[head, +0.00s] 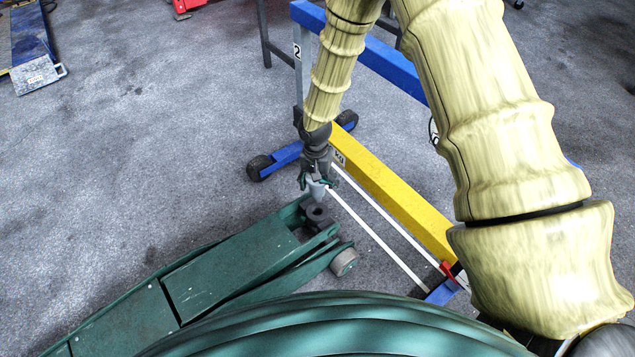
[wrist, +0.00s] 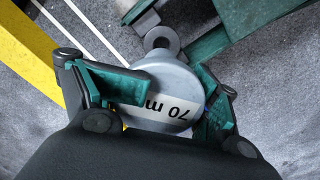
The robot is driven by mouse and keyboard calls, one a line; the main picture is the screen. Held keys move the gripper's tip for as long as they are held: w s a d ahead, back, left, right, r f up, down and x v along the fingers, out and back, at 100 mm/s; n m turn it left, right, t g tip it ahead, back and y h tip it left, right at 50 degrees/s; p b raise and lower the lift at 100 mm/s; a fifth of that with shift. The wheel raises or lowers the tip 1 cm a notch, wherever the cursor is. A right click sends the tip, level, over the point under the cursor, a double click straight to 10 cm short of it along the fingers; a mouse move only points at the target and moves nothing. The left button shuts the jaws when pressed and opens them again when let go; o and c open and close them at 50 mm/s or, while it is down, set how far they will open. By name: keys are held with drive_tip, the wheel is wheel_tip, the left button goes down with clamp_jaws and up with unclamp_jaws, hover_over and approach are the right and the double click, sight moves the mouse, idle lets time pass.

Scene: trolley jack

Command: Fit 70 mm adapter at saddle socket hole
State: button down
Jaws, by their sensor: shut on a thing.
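The 70 mm adapter (wrist: 165,80) is a light grey round piece with a white label reading "70 m" in the wrist view. My gripper (wrist: 178,103) is shut on it, with one green-padded finger on each side. In the head view, the gripper (head: 317,177) holds the grey adapter (head: 317,191), narrow end down, just above the saddle (head: 318,214). The dark saddle sits at the end of the green trolley jack's arm (head: 230,275), and its socket hole shows dark from above. In the wrist view the saddle (wrist: 160,34) is partly hidden behind the adapter. A gap or contact is hard to tell.
A yellow beam (head: 390,190) with white strips beside it runs close behind and right of the saddle. A blue frame (head: 375,60) on wheels stands behind. A jack wheel (head: 344,262) lies below right.

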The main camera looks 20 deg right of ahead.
sight(317, 194)
drive_tip(key=shift+r, duration=0.2)
drive_tip(key=shift+f+b, duration=0.95)
drive_tip(key=shift+f, duration=2)
drive_tip(key=shift+f, duration=0.1)
drive_tip(key=shift+p, duration=0.8)
drive_tip(key=shift+f+b, duration=1)
drive_tip(key=shift+f, duration=1.5)
idle(1.3)
